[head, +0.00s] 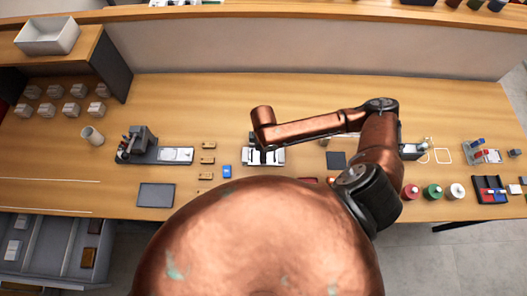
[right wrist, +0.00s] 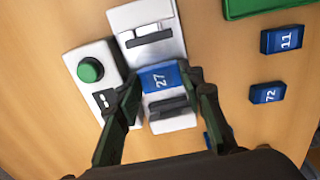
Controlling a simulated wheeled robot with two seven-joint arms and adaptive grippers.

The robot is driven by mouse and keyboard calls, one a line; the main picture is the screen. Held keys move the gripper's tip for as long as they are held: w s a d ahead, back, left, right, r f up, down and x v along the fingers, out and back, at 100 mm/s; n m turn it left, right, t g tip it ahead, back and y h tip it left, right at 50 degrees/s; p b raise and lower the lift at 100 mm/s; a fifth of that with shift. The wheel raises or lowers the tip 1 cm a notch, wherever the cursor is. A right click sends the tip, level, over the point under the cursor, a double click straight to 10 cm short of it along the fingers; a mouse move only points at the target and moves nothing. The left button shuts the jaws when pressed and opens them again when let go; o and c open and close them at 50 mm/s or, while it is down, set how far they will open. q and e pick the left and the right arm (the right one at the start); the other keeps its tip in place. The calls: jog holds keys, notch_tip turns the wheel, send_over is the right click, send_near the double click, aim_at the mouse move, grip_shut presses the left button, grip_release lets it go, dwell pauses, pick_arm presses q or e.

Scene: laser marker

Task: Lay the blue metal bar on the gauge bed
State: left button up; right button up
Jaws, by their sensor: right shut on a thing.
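A blue bar marked 27 (right wrist: 160,78) is between the two dark fingers of my right gripper (right wrist: 165,77) in the right wrist view. The gripper is shut on it. The bar is over the middle of a white device (right wrist: 140,16), which looks like the gauge bed, between its two dark crosspieces. I cannot tell whether the bar touches the bed. In the head view the white device (head: 279,157) is partly hidden under my right arm's end, and the held bar does not show clearly. My left gripper is not in view.
A box with a green button (right wrist: 90,69) stands beside the white device. Blue blocks marked 11 (right wrist: 282,39) and 72 (right wrist: 267,93) lie to the right in the wrist view. A grey machine (head: 138,145) and coloured spools (head: 432,191) stand further along the table.

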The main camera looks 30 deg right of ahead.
jog(key=shift+w+d+f+p, duration=0.1)
jog(key=shift+d+f+p, duration=0.15)
jog(key=shift+p, duration=0.25)
dwell(0.9)
jog(key=o, duration=1.2)
jog(key=shift+w, duration=0.15)
jog(key=shift+o, duration=0.2)
notch_tip(320, 180, up, 12)
